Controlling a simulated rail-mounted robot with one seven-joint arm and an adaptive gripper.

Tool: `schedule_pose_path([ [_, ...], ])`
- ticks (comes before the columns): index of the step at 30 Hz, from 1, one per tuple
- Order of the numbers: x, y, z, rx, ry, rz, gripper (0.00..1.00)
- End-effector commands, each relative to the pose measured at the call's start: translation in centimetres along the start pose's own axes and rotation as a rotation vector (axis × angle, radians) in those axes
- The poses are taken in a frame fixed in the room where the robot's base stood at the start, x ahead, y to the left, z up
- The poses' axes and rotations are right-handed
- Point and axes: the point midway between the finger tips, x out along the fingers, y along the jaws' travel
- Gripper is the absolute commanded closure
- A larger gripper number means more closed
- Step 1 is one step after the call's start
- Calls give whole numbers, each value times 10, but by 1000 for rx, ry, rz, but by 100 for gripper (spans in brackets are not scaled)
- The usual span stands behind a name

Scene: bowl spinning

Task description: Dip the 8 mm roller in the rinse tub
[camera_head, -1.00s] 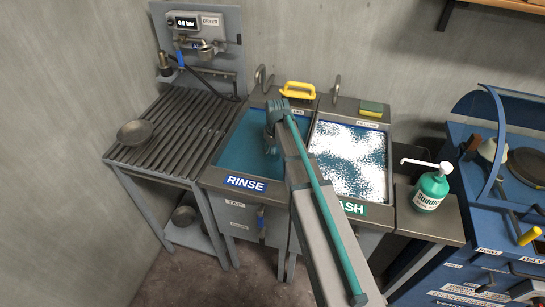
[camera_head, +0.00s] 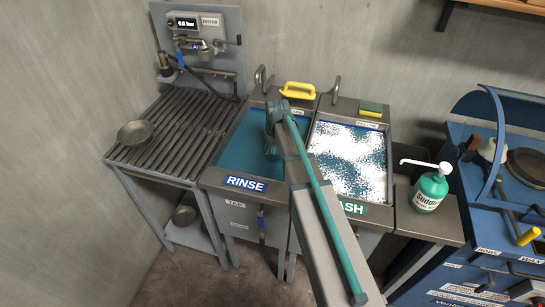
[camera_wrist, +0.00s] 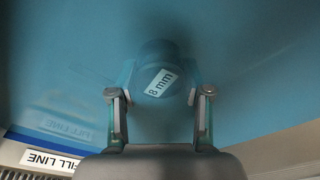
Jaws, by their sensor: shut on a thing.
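The 8 mm roller (camera_wrist: 158,72) is between the two fingers of my gripper (camera_wrist: 158,100) in the wrist view, with its white "8 mm" label facing the camera. The roller and fingertips look blue-tinted, in the water of the rinse tub. The rinse tub (camera_head: 233,148) holds blue water and carries a blue "RINSE" label. In the head view my arm hangs over the tub's right side, and the roller and fingertips are hidden behind it. A "FILL LINE" label (camera_wrist: 48,161) shows at the tub edge in the wrist view.
The wash tub (camera_head: 378,205) with white foam stands right of the rinse tub. A slatted drying rack (camera_head: 160,165) with a metal bowl (camera_head: 135,132) is on the left. A yellow-handled brush (camera_head: 297,90) lies behind the tubs. A green pump bottle (camera_head: 431,188) stands at right.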

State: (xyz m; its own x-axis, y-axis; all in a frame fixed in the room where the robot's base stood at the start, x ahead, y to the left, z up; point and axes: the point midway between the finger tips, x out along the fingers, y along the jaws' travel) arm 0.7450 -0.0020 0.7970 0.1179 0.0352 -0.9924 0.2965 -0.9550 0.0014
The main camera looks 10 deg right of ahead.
Motion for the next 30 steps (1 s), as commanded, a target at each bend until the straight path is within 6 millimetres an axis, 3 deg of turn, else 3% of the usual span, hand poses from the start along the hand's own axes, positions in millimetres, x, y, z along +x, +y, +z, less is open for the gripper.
schedule_pose_path([
  [30,-1,-6,6,1,1,0,100],
])
